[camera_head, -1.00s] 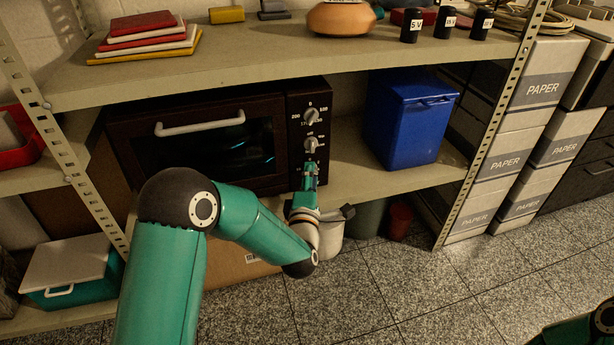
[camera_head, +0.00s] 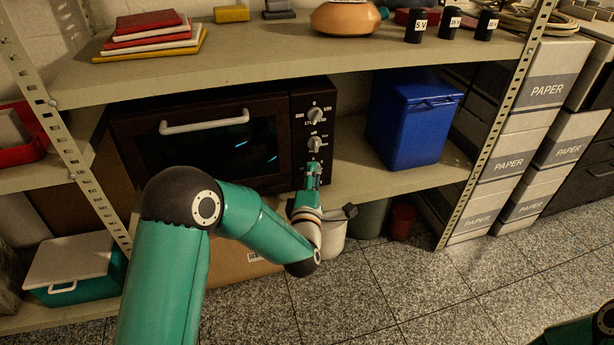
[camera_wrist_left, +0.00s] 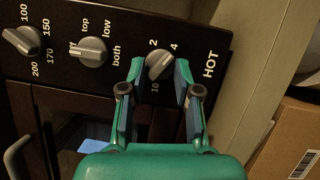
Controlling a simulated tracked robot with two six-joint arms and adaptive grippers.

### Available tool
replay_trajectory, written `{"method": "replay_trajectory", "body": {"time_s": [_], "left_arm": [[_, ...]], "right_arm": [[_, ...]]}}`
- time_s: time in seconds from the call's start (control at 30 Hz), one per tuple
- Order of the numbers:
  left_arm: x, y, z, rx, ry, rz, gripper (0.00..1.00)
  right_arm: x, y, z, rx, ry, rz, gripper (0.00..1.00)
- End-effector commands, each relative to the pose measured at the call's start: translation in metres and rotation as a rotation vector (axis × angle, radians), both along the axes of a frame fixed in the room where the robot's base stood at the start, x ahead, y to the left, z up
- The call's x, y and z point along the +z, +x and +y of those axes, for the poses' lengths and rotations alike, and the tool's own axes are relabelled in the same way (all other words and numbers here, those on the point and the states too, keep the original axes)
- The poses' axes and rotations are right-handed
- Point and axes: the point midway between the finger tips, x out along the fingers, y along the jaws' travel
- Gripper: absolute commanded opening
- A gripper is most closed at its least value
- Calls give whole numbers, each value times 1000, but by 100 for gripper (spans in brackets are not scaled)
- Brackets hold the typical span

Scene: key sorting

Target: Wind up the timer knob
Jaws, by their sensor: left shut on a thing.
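The timer knob (camera_wrist_left: 159,66) is grey and round with a raised grip bar. It is the knob nearest the HOT label on the dark oven panel, among the printed numbers 2, 4 and 10. My left gripper (camera_wrist_left: 156,80) has one finger on each side of this knob and is shut on it. In the head view, my left gripper (camera_head: 313,172) is at the lower part of the oven's (camera_head: 215,140) control panel and hides the timer knob. The bar of the knob lies at a slant in the wrist view. My right gripper is out of view.
The function knob (camera_wrist_left: 91,52) and temperature knob (camera_wrist_left: 22,41) sit beside the timer knob. A blue bin (camera_head: 412,122) stands right of the oven. The upper shelf (camera_head: 260,58) runs above, and a shelf post (camera_head: 497,130) stands to the right.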

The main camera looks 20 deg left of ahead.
Motion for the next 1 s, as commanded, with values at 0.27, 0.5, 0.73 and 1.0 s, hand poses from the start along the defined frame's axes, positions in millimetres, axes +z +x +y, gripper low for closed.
{"method": "replay_trajectory", "body": {"time_s": [0.27, 0.5, 0.73, 1.0], "left_arm": [[0, 1, -7, -19, 2, 2, 0], [0, 1, -7, -19, 2, 2, 0], [0, 1, -5, -13, 2, 0, 59], [0, 0, -2, -7, 1, 0, 60]], "right_arm": [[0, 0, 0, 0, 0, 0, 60], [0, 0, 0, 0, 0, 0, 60], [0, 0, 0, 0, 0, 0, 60], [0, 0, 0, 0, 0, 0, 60]]}}
